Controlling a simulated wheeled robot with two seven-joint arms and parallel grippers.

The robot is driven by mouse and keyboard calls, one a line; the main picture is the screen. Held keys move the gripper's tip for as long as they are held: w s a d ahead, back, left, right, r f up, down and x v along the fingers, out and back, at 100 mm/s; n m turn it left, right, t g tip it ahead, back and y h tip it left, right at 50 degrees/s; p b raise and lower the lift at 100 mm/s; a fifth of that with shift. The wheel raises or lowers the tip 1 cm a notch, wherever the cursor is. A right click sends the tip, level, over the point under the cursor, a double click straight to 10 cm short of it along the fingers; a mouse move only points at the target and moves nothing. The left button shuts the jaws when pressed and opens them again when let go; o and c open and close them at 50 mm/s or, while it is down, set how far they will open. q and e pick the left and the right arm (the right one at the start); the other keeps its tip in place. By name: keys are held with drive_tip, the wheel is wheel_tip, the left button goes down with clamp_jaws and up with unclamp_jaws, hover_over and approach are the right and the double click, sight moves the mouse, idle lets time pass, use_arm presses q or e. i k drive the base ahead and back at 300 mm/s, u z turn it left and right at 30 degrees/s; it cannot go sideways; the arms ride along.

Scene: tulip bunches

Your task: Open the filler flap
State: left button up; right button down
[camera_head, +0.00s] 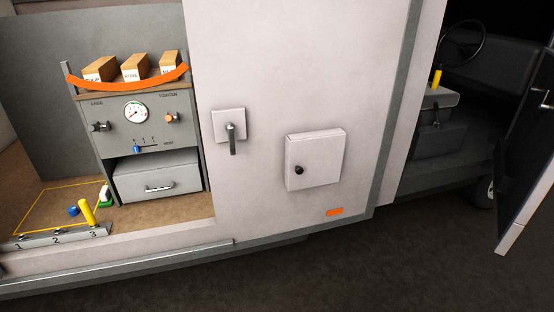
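The filler flap (318,158) is a pale square panel on the side of a light-coloured vehicle body, right of the picture's middle. It stands out slightly from the body and looks shut. A small dark round knob (299,170) sits near its left edge. Neither of my grippers is in view, and nothing touches the flap.
A door handle (232,138) on a square plate is left of the flap. An orange marker (334,212) sits below it. At left, an open bay holds a grey cabinet (146,136) with a drawer (158,180). At right, a black door (531,150) stands open.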

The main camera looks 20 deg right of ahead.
sight(313, 158)
drive_tip(key=u, duration=0.4)
drive_tip(key=i, duration=1.4)
drive_tip(key=z, duration=0.6)
